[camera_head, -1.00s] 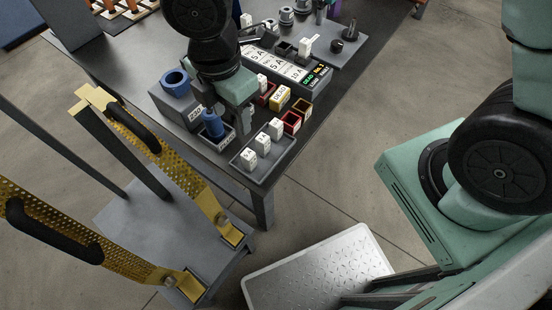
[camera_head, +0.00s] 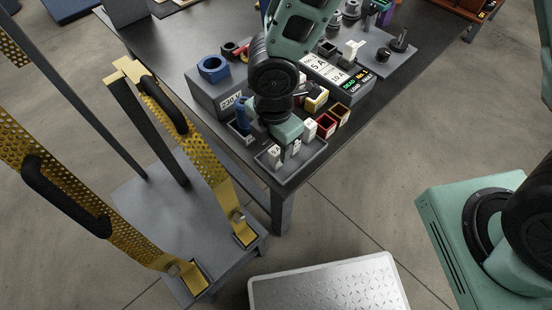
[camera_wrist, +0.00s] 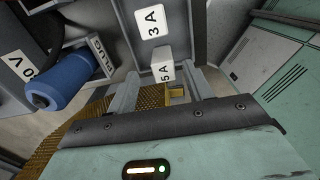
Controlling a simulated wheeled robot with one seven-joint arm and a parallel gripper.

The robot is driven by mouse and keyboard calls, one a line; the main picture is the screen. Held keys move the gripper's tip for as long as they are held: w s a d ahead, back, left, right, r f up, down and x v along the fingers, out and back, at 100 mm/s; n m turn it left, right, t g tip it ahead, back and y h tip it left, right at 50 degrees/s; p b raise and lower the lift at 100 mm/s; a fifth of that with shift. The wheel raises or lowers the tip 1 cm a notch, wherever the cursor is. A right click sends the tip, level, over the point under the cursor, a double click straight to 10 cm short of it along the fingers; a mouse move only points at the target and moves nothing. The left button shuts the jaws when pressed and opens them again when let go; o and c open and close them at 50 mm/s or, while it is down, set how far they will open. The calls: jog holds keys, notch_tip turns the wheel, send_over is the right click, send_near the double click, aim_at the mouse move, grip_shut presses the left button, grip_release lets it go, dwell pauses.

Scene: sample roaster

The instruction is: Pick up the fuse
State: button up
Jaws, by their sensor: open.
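My gripper (camera_wrist: 164,90) is open, with its two fingers apart. In the wrist view a white block fuse marked 5 A (camera_wrist: 163,72) shows in the gap between the fingertips; I cannot tell whether they touch it. In the head view my gripper (camera_head: 287,146) is low over the grey tray (camera_head: 295,170) at the table corner. A white fuse (camera_head: 274,153) stands at the tray's left and another (camera_head: 309,130) at its far side. My gripper hides part of the tray.
A blue-topped cylinder (camera_wrist: 60,82) stands in a holder left of my gripper; a grey box (camera_head: 215,93) with a blue ring is behind it. A yellow-railed cart (camera_head: 190,210) stands left.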

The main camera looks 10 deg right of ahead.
jog(key=f, duration=0.2)
jog(key=f+b, duration=0.1)
jog(key=f, duration=0.2)
jog(key=shift+s+d+f+b, duration=0.15)
jog(key=shift+s+d+b, duration=0.05)
jog(key=shift+b, duration=0.1)
jog(key=c, duration=1.1)
